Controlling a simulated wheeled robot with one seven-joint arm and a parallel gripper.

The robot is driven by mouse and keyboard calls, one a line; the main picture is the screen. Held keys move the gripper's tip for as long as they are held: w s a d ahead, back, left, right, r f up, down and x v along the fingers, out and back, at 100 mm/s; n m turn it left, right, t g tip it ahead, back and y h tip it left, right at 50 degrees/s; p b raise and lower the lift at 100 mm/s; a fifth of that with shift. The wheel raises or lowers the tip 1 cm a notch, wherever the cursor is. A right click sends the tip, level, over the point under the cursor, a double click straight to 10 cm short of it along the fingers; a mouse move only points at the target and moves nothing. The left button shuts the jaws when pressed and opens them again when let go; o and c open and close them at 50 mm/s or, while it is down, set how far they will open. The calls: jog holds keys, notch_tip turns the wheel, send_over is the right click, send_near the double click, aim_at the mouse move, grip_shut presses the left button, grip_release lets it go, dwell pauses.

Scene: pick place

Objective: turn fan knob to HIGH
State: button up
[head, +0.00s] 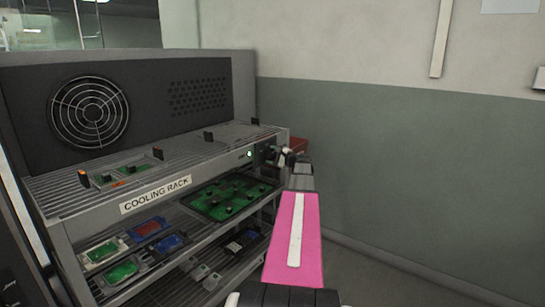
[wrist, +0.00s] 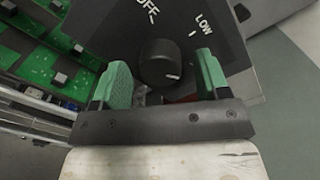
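The black fan knob (wrist: 159,62) shows in the wrist view on the dark panel of the cooling rack (head: 155,195). White OFF and LOW labels stand around it; no HIGH label is visible. A short white mark shows at the knob's lower right edge, away from both labels. My gripper (wrist: 161,76) is open, with one green-padded finger on each side of the knob. Gaps show between the pads and the knob, so it is not gripped. In the head view my gripper (head: 277,153) is at the rack's right front corner, where it hides the knob.
A round fan grille (head: 89,111) is on the rack's back panel. A lit indicator (head: 249,154) sits left of my gripper. Green circuit boards (head: 230,196) lie on the shelves. A red object (head: 298,144) is behind my gripper. Open floor and a wall (head: 420,180) are on the right.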

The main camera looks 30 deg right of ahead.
jog(key=v, duration=1)
jog(key=shift+s+d, duration=0.15)
jog(key=shift+s, duration=0.2)
dwell(0.3)
jog(key=a+f+n+g, duration=0.3)
jog(key=a+f, duration=0.2)
jog(key=a, duration=0.5)
jog(key=a+f+n+g, duration=0.3)
jog(key=a+f, duration=0.3)
jog(key=a, duration=0.4)
jog(key=a+f+n+g, duration=0.3)
jog(key=a+f+g, duration=0.15)
jog(key=a, duration=0.45)
jog(key=s+a+f+n+g+h, duration=0.3)
jog(key=s+a+f+n, duration=0.2)
jog(key=s+a, duration=0.2)
jog(key=s+a+f+n+g+h, duration=0.3)
jog(key=s+a+f+n, duration=0.2)
jog(key=a, duration=0.7)
jog(key=s+f, duration=0.1)
jog(key=s, duration=0.1)
jog(key=shift+s+a+f+n+h, duration=0.25)
jog(key=shift+a+f+n+h, duration=0.05)
jog(key=shift+f+h, duration=0.1)
